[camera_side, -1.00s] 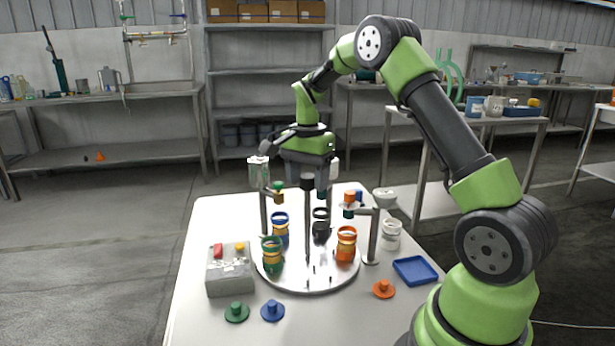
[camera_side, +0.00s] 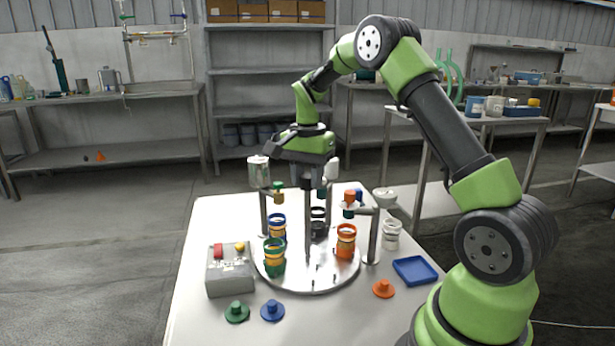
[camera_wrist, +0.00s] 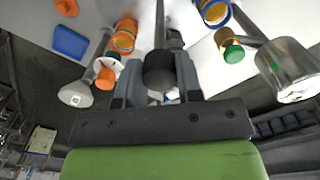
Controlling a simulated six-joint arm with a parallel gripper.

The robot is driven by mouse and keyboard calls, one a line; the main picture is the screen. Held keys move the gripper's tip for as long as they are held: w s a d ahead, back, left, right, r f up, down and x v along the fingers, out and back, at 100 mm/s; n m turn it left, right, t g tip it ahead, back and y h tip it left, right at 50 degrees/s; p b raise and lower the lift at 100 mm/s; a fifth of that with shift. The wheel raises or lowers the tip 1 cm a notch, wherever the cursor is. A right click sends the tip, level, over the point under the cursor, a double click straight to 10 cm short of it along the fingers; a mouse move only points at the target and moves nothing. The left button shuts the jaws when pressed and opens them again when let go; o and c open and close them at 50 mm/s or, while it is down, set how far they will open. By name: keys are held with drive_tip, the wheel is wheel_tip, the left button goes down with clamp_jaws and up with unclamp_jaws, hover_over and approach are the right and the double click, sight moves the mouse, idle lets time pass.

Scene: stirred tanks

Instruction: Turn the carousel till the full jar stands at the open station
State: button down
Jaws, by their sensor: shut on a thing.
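The carousel (camera_side: 308,284) is a round metal plate in the middle of the white table. It bears a green jar (camera_side: 274,257) at front left, a blue jar (camera_side: 277,229) at back left, an orange jar (camera_side: 346,242) at right and a black jar (camera_side: 318,229) at the back. I cannot tell which jar is full. My gripper (camera_side: 308,182) is above the plate's centre, shut on the dark knob (camera_wrist: 159,70) of the upright centre post (camera_side: 307,230). Stations on posts stand around the plate, one with a green-topped nozzle (camera_side: 278,191). I cannot tell which station is open.
A grey box (camera_side: 229,272) with red and yellow buttons stands left of the plate. Green (camera_side: 236,312), blue (camera_side: 272,310) and orange (camera_side: 383,288) lids lie in front. A white jar (camera_side: 391,236) and a blue tray (camera_side: 415,270) are at right. Posts stand close around the plate.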

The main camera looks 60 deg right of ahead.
drive_tip(key=shift+n, duration=6.9)
drive_tip(key=shift+r+n, duration=0.1)
drive_tip(key=shift+n, duration=6.8)
drive_tip(key=c, duration=0.8)
unclamp_jaws()
